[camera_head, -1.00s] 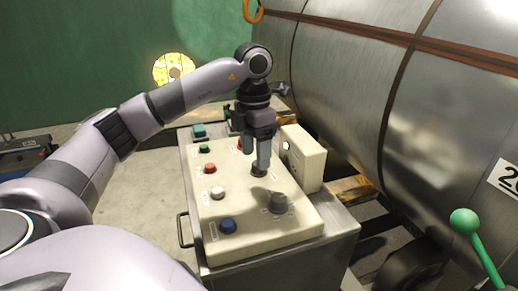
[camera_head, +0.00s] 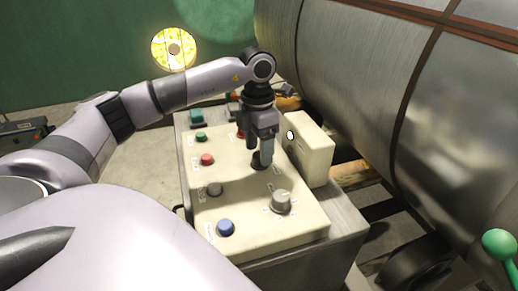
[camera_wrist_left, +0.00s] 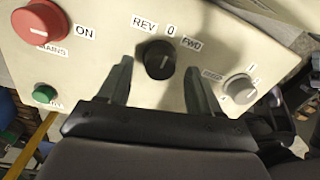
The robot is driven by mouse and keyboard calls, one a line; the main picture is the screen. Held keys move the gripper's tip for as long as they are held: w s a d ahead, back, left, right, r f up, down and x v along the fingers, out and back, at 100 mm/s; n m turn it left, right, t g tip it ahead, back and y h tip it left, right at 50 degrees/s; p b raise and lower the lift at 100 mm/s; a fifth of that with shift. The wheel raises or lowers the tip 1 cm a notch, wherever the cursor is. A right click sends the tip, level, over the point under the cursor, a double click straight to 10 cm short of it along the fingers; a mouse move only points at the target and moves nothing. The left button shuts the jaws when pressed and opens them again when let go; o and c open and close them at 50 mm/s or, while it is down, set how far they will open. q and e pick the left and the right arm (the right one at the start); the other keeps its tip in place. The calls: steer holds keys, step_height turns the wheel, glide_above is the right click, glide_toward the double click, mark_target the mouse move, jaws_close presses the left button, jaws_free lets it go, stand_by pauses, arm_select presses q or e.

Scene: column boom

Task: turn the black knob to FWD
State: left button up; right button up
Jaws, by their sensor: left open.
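The black knob (camera_wrist_left: 159,60) is in the left wrist view, under the labels REV, 0 and FWD. Its white pointer line aims about at 0. My left gripper (camera_wrist_left: 158,66) is open, with one finger on each side of the knob and visible gaps to it. In the head view the gripper (camera_head: 261,155) points down at the panel, and the black knob (camera_head: 257,161) is partly hidden behind a finger. I cannot tell how far the fingertips reach down beside it. The FWD label (camera_wrist_left: 191,44) lies right of 0. My right gripper is not in view.
The cream panel (camera_head: 240,225) carries a grey knob (camera_head: 281,201), a blue button (camera_head: 226,228) and a red button (camera_head: 207,160). A raised cream box (camera_head: 312,150) stands just right of the gripper. A large metal cylinder (camera_head: 350,75) lies beyond it.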

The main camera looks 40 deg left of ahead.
arm_select(q)
steer(key=shift+f, duration=0.65)
steer(key=shift+c, duration=0.3)
steer(key=c, duration=1)
steer(key=shift+m, duration=0.3)
steer(key=m, duration=0.4)
steer(key=shift+w, duration=0.1)
steer(key=shift+r+m, duration=0.1)
steer(key=shift+m, duration=2.1)
